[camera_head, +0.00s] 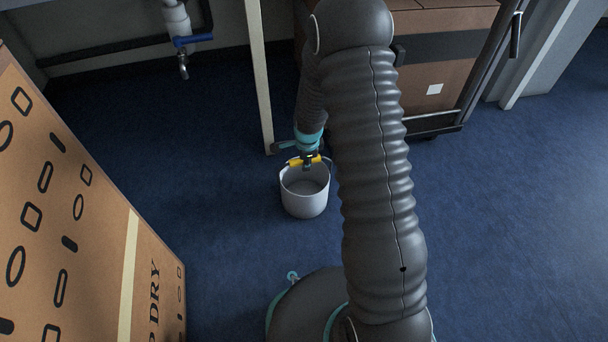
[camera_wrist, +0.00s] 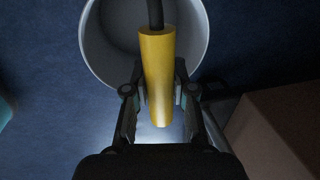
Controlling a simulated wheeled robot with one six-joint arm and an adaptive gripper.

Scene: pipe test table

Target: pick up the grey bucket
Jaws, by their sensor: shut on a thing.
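The grey bucket (camera_head: 304,198) stands upright on the blue floor, or very close to it, in the head view. Its inside looks empty. Its yellow handle grip (camera_wrist: 157,75) runs between my fingers in the wrist view, with the bucket's round rim (camera_wrist: 203,46) beyond it. My gripper (camera_head: 308,164) is above the bucket's opening in the head view. In the wrist view my gripper (camera_wrist: 158,100) has a finger on each side of the yellow grip and is shut on it. I cannot tell whether the bucket touches the floor.
A large cardboard box (camera_head: 80,210) stands at the left. A pale post (camera_head: 259,80) rises just behind the bucket. A pipe with a blue-handled valve (camera_head: 183,40) is at the upper left. A cart with brown boxes (camera_head: 445,65) stands behind. The floor at right is clear.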

